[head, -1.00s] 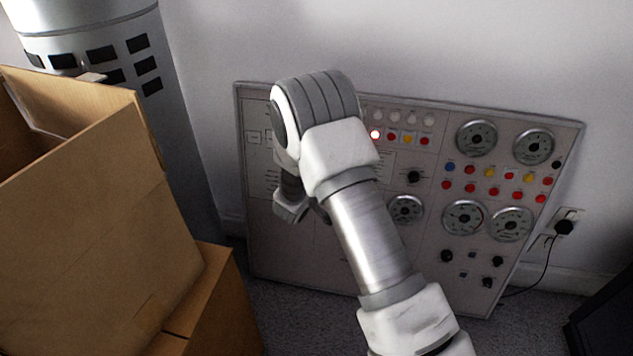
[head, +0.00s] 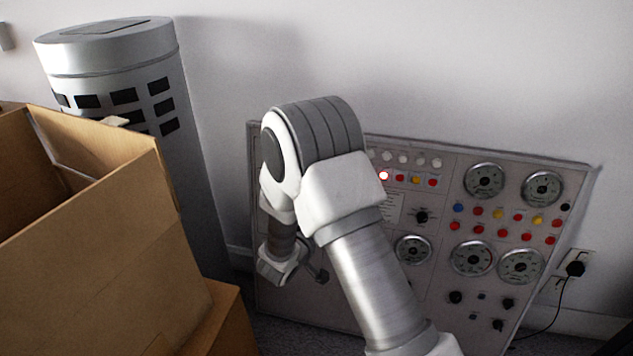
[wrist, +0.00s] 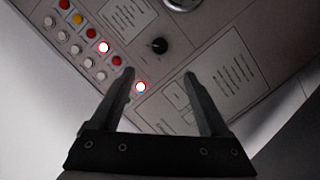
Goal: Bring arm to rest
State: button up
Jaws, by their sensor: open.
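My gripper shows in the wrist view (wrist: 160,85) with its two dark fingers apart and nothing between them. A grey control panel (head: 440,230) leans against the wall in the head view, and it also fills much of the wrist view (wrist: 190,50). In the wrist view a lit button (wrist: 140,87) shows just beside the left fingertip; whether they touch cannot be told. A second lit button (wrist: 103,47) is farther up left. In the head view my bent arm stands in front of the panel's left part and hides it. The fingers are mostly hidden there.
An open cardboard box (head: 100,240) stands at the left on another box (head: 225,325). A grey cylinder with dark slots (head: 115,60) stands behind it. A black plug (head: 575,268) with a cable sits in a wall socket at the right. The wall above the panel is clear.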

jog(key=s+d+r+m+g+h, duration=0.25)
jog(key=s+d+r, duration=0.25)
jog(key=d+r, duration=0.25)
jog(key=s+d+r+m+g+h, duration=0.1)
jog(key=s+d+r+m+g, duration=0.15)
jog(key=s+d+r, duration=0.45)
jog(key=s+r+g+y, duration=0.4)
jog(key=s+r+y, duration=0.25)
jog(key=s, duration=0.75)
jog(key=s+a+r+n+t+y+p, duration=0.1)
jog(key=s+a+r+t+y, duration=0.2)
jog(key=s+a+r+y, duration=0.25)
notch_tip(320, 180, up, 23)
jog(key=h+p, duration=0.2)
jog(key=p, duration=2.1)
jog(key=shift+s+a, duration=0.25)
jog(key=shift+a, duration=0.2)
jog(key=shift+f, duration=0.1)
